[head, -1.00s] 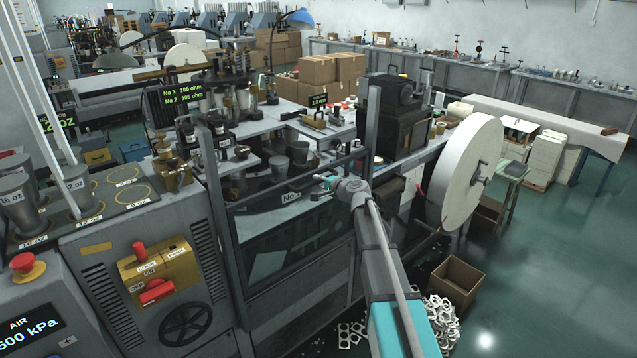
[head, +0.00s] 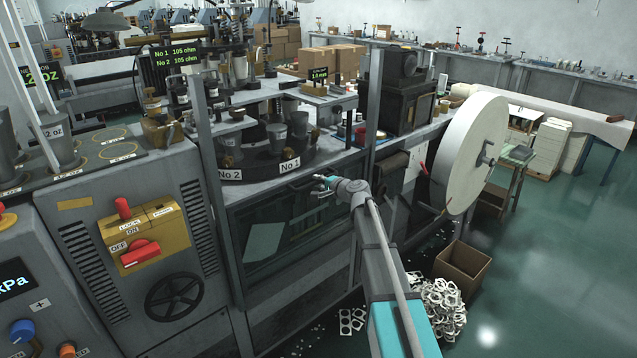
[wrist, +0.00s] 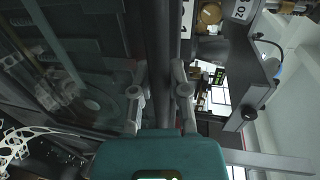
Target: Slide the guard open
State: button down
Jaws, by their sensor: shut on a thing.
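The guard (head: 290,226) is a clear panel in a dark frame, set between two grey posts at the front of the forming machine. Its top edge now sits low, just below the round turntable (head: 262,172) with the No 1 and No 2 labels. My gripper (head: 322,181) is at the guard's top edge, toward its right side. In the wrist view, the fingers of my gripper (wrist: 160,94) stand on both sides of the guard's dark bar (wrist: 157,45) and are shut on it. The exact finger contact is partly hidden.
Cups stand on the turntable behind the posts. A big white paper reel (head: 468,150) is to the right of my arm. A cardboard box (head: 462,268) and a pile of white scraps (head: 440,308) lie on the floor beside my arm. A switch panel (head: 145,238) is at left.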

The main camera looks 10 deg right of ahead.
jog(key=shift+f+b, duration=0.45)
jog(key=shift+f, duration=0.3)
jog(key=c, duration=0.6)
grip_release()
jog(key=shift+r, duration=0.15)
notch_tip(320, 180, up, 30)
jog(key=p, duration=3)
jog(key=shift+s, duration=0.1)
jog(key=p+v, duration=0.3)
jog(key=v, duration=1.2)
jog(key=shift+s+d, duration=0.2)
jog(key=shift+s, duration=0.15)
dwell(1.1)
